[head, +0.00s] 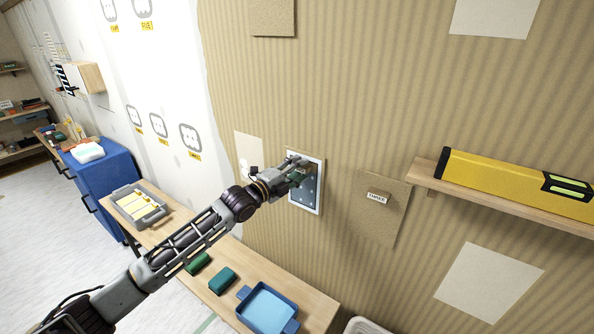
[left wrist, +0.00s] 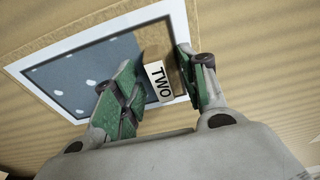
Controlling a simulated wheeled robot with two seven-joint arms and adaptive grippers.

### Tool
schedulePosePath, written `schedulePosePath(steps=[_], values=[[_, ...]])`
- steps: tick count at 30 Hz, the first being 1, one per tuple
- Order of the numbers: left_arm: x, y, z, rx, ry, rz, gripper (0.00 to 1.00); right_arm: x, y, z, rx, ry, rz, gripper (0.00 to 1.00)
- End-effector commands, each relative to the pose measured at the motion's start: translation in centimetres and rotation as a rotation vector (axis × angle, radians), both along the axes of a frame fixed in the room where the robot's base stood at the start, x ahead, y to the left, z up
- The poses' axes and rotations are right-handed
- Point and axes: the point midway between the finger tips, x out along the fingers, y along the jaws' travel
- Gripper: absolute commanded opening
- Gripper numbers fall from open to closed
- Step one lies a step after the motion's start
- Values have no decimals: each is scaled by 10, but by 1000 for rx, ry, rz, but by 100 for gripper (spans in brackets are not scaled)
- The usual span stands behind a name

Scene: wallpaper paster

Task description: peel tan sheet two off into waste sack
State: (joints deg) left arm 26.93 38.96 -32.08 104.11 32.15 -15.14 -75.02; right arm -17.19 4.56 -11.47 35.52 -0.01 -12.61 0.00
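My left gripper (head: 302,172) is at the wall, in front of a blue panel with white dots and a white border (head: 316,206). In the left wrist view, the green fingers (left wrist: 160,75) close in on both sides of a small tan tab labelled TWO (left wrist: 160,83). My right gripper is not in view. No waste sack can be made out for certain.
A tan sheet with a tab labelled THREE (head: 385,212) is on the wall to the right. A shelf (head: 500,200) holds a yellow level (head: 510,184). Below, a bench (head: 205,290) carries a blue tray (head: 267,310) and green blocks. A white rim (head: 368,326) shows at the bottom edge.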

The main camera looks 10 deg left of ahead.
Motion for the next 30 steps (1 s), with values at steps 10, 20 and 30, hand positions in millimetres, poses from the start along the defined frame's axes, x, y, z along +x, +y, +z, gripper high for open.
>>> schedulePosePath(steps=[10, 20, 30], values=[[0, 0, 0, 0, 0, 0, 0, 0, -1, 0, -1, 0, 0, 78], [-2, 1, -1, 1, 1, 1, 0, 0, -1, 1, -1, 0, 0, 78], [-8, 4, -1, 2, 1, 1, 0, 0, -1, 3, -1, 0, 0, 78]])
